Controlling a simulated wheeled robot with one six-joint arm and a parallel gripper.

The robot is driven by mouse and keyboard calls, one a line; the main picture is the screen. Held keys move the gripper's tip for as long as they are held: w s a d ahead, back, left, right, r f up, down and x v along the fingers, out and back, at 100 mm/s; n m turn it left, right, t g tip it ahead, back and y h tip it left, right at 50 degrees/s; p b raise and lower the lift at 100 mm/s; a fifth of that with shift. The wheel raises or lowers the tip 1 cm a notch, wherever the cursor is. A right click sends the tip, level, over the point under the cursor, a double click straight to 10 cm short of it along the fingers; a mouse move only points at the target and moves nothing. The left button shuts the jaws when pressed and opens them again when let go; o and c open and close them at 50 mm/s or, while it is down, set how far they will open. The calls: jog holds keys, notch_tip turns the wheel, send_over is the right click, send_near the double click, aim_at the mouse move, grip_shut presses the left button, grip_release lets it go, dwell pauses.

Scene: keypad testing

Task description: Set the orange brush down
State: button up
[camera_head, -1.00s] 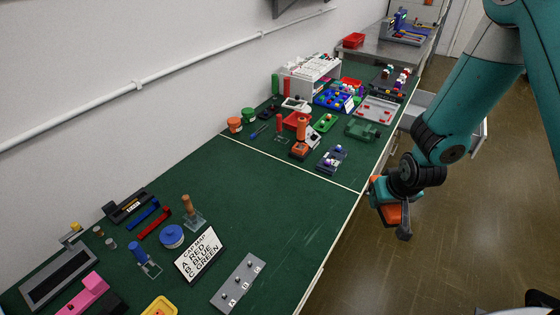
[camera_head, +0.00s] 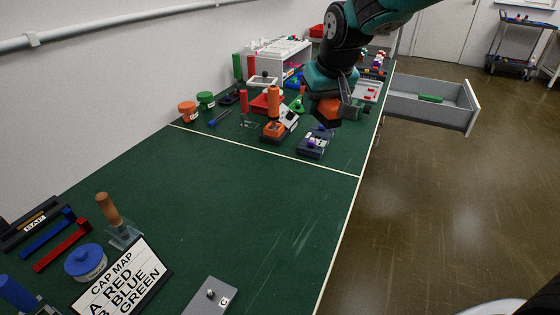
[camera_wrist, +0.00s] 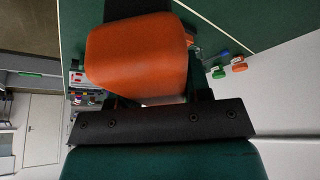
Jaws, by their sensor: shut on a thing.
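The orange brush (camera_head: 329,109) is held in my gripper (camera_head: 338,112), above the far part of the green table (camera_head: 230,190). In the wrist view its broad orange body (camera_wrist: 137,55) fills the upper middle, between the dark jaws (camera_wrist: 150,105). In the head view the brush hangs just beyond a dark block with purple knobs (camera_head: 315,143). How far it is above the table I cannot tell. Its bristles are hidden.
An open drawer (camera_head: 425,98) juts out at the right. The middle of the green table, nearer than the pale line, is bare.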

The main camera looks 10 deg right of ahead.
aim_at(311, 175)
notch_tip(311, 175, down, 18)
jog(key=shift+f+b, duration=0.1)
jog(key=shift+b, duration=0.8)
jog(key=o, duration=1)
jog(key=shift+f, duration=0.1)
jog(key=shift+s+r, duration=0.15)
jog(key=shift+r, duration=0.3)
jog(key=a+p+v, duration=0.1)
jog(key=v, duration=1)
jog(key=s+a+r+n+g+y, duration=0.1)
jog(key=s+r, duration=0.1)
jog(key=s, duration=0.7)
jog(key=s+a+r+n+g+y, duration=0.1)
jog(key=s+a+r+n+g, duration=0.1)
jog(key=s, duration=0.7)
jog(key=s+a+r+n+g+y, duration=0.1)
jog(key=s+r+n, duration=0.1)
jog(key=s, duration=0.7)
jog(key=shift+a+r+g, duration=0.25)
jog(key=shift+r+g, duration=0.05)
jog(key=shift+r, duration=0.5)
